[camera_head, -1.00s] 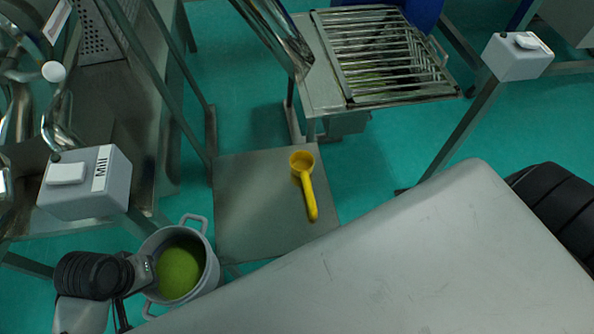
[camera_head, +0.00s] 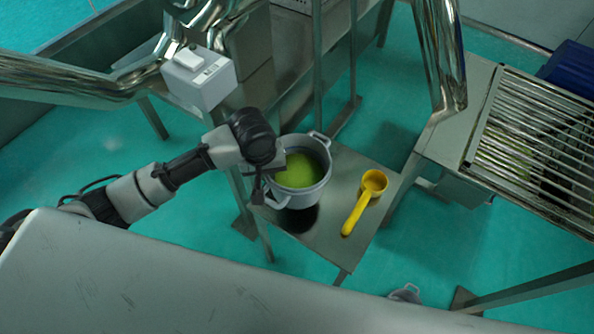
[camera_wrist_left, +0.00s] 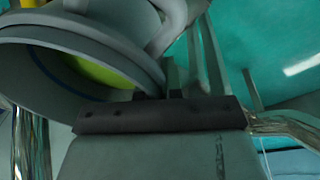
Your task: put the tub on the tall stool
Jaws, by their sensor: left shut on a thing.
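The tub (camera_head: 318,190) is a grey pot with two loop handles and green contents. In the head view it is over the left part of the tall stool's (camera_head: 345,230) square metal top, roughly upright. A dark shadow lies on the stool top just below it; I cannot tell whether its base touches. My left gripper (camera_head: 268,182) is shut on the tub at its left side. In the left wrist view the tub (camera_wrist_left: 75,55) fills the upper left, close to the jaw. My right gripper is not in view.
A yellow scoop (camera_head: 363,205) lies on the stool top, just right of the tub. A grated metal sieve frame (camera_head: 545,125) stands to the right. A grey control box (camera_head: 200,80) is behind my left arm. A thick metal tube (camera_head: 440,60) slants down behind the stool.

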